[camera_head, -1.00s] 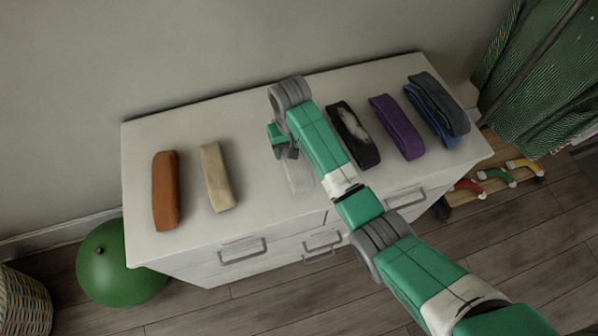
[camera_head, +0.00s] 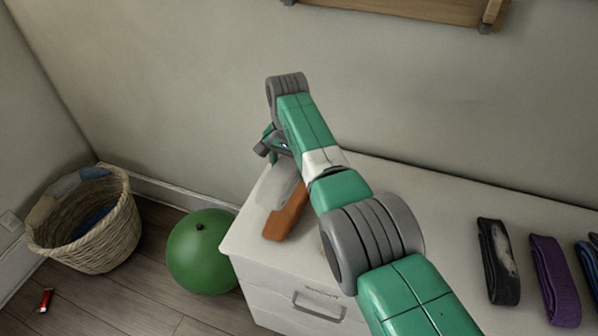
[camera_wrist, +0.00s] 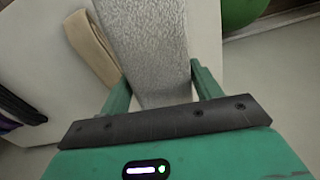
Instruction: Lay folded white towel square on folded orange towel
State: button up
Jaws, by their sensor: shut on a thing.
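The folded white towel (camera_head: 275,182) looks pale grey and hangs from my gripper (camera_head: 272,148), over the left end of the white chest. In the wrist view the same towel (camera_wrist: 150,45) stretches away between the two fingers of my gripper (camera_wrist: 160,88), which is shut on it. The folded orange towel (camera_head: 287,216) lies on the chest top just beyond the white towel's lower right side, partly covered by it. I cannot tell whether the two touch. The wrist view does not show the orange towel.
A beige towel (camera_wrist: 88,50) lies beside the white one in the wrist view; my arm hides it in the head view. Black (camera_head: 498,262) and purple (camera_head: 554,280) towels lie farther right on the chest (camera_head: 450,200). A green ball (camera_head: 202,252) and wicker basket (camera_head: 112,232) stand left.

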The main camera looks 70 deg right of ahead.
notch_tip(320, 180, down, 8)
jog(key=b, duration=0.7)
jog(key=shift+r, duration=0.15)
jog(key=shift+p, duration=0.4)
jog(key=shift+f+b, duration=0.55)
jog(key=shift+f, duration=0.05)
dwell(0.4)
jog(key=o, duration=1.2)
notch_tip(320, 180, up, 8)
jog(key=p, duration=0.3)
jog(key=shift+f+p, duration=0.1)
jog(key=shift+p, duration=0.25)
